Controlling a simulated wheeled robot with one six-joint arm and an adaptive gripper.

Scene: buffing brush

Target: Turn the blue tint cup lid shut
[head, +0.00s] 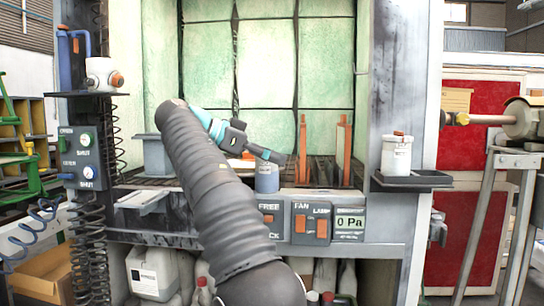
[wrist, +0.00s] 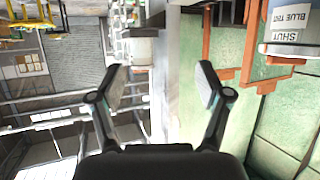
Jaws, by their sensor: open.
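The blue tint cup (head: 267,178) stands at the front edge of the booth's grated floor, at the centre of the head view. In the wrist view the cup (wrist: 291,30) is cut off at the top right corner; its label reads BLUE TINT and SHUT, upside down. I cannot tell how far the lid is turned. My gripper (wrist: 161,78) is open, with nothing between its fingers. In the head view my gripper (head: 274,156) is just above the cup, seemingly apart from it.
Two orange-brown uprights (head: 343,150) stand right of the cup. A white pot (head: 397,153) sits on a side shelf at the right. A grey box (head: 155,155) stands at the left of the booth. A control panel (head: 310,222) lies below the cup.

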